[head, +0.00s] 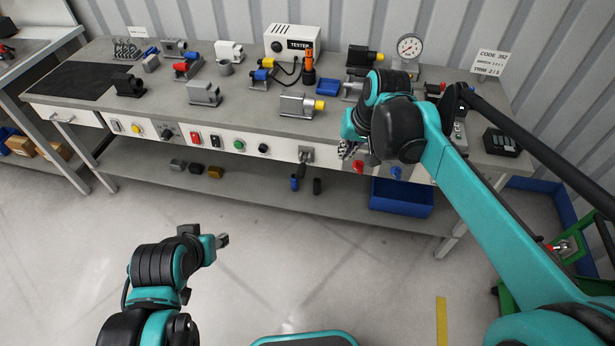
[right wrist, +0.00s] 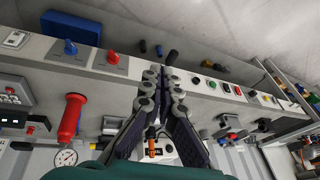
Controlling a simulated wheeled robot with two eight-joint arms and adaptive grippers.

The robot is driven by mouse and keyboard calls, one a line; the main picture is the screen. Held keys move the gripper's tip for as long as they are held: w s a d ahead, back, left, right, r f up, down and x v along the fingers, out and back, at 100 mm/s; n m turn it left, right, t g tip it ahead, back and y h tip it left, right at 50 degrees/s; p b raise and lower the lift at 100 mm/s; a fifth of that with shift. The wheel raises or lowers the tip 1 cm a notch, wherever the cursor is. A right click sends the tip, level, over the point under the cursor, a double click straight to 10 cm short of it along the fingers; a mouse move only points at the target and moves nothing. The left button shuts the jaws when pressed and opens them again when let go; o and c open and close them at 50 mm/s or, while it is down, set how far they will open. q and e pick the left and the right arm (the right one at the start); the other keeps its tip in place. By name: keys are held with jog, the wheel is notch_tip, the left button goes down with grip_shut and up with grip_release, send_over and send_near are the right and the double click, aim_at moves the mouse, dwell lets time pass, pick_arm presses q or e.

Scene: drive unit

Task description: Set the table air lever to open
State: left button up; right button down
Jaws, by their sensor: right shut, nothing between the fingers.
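Two small levers sit on the bench's front panel: a red one (head: 358,166) and a blue one (head: 396,172). In the right wrist view the red lever (right wrist: 113,57) and blue lever (right wrist: 70,47) stand left of my fingers. A grey bracket with a dark handle (head: 301,168) hangs from the panel further left. I cannot read which is the table air lever. My right gripper (head: 346,149) is shut and empty in front of the panel, close to the red lever; its closed fingers (right wrist: 164,74) show in the wrist view. My left gripper (head: 223,241) is low over the floor; its fingers are too small to judge.
The bench top (head: 165,100) holds motors, a tester box (head: 292,41) and a pressure gauge (head: 409,47). Buttons and switches line the panel to the left, including a green button (head: 238,145). A blue bin (head: 402,196) is on the lower shelf. The floor in front is clear.

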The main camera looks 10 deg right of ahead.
jog(key=s+d+f+m+t, duration=0.15)
jog(key=s+f, duration=0.25)
jog(key=s, duration=0.6)
jog(key=w+a+f+m+y, duration=0.1)
jog(key=w+f+m+y, duration=0.4)
jog(key=w, duration=0.6)
jog(key=w+a+f+m+y, duration=0.1)
jog(key=w+f+m, duration=0.2)
jog(key=w+m, duration=0.5)
jog(key=m+y, duration=0.2)
jog(key=y, duration=0.1)
send_near(302, 170)
notch_tip(302, 170, up, 4)
jog(key=d, duration=0.2)
notch_tip(302, 170, down, 10)
jog(key=w+d+m+y, duration=0.1)
jog(key=m+y, duration=0.2)
jog(key=m, duration=0.1)
jog(key=b+x, duration=0.2)
jog(key=x, duration=0.7)
jog(key=shift+a+f+g, duration=0.25)
jog(key=shift+a+g, duration=0.1)
jog(key=shift+g, duration=0.1)
jog(key=shift+s, duration=0.15)
